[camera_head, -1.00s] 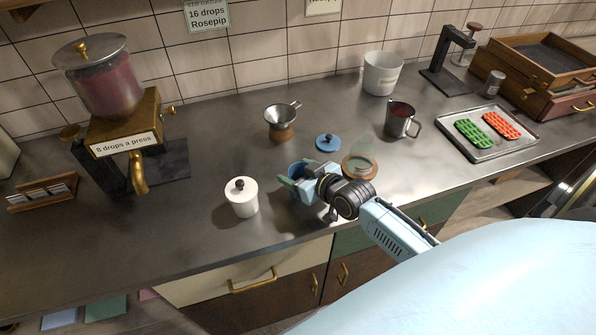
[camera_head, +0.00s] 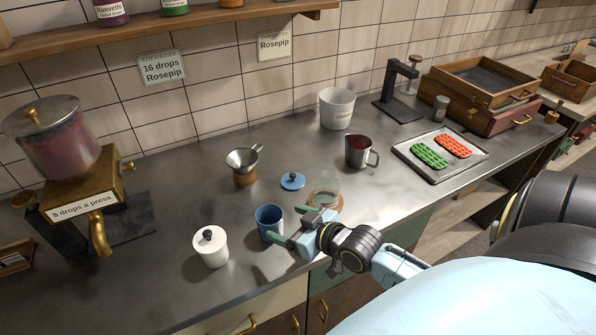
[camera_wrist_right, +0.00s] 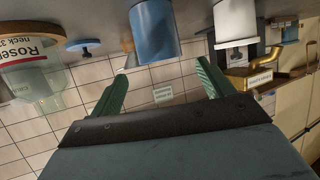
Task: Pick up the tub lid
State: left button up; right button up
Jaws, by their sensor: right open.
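A flat blue lid (camera_head: 292,182) with a dark knob lies on the counter, behind the blue tub (camera_head: 268,222). The blue tub stands upright and uncovered. A white pot (camera_head: 211,250) with a dark-knobbed lid stands to its left. My right gripper (camera_head: 298,228) is open and empty, just right of the blue tub, fingers pointing towards it. In the right wrist view, which is upside down, the blue tub (camera_wrist_right: 154,35) shows beyond the gap between the fingers. The blue lid (camera_wrist_right: 86,47) is off to the left there. My left gripper is not in view.
A glass jar (camera_head: 326,186) stands close behind my right gripper. A funnel on a stand (camera_head: 244,163), a steel jug (camera_head: 360,152) and a white bucket (camera_head: 337,108) are farther back. A brass dispenser (camera_head: 85,190) stands left. Counter between pot and dispenser is clear.

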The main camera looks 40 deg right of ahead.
aim_at(292, 181)
jog(key=z, duration=1.05)
